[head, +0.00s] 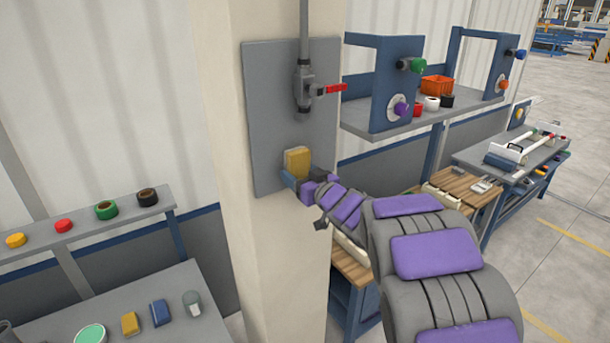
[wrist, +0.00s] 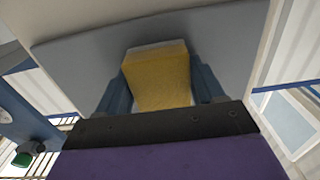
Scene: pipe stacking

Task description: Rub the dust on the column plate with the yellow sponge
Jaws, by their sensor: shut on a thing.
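The grey column plate (head: 262,125) is fixed on the beige column, with a vertical pipe and a red-handled valve on it. The yellow sponge (head: 297,161) is in front of the plate's lower right part. My gripper (head: 297,180) is shut on the sponge. In the wrist view the sponge (wrist: 158,75) sits between the two blue fingers, with its far end at the plate (wrist: 85,55). I cannot tell whether it touches the plate. No dust can be made out on the plate.
The red-handled valve (head: 305,88) stands out above the sponge. A shelf (head: 430,112) with blue frames is close on the right. A grey bench (head: 60,325) at lower left holds another yellow sponge (head: 130,323) and a blue one (head: 160,312).

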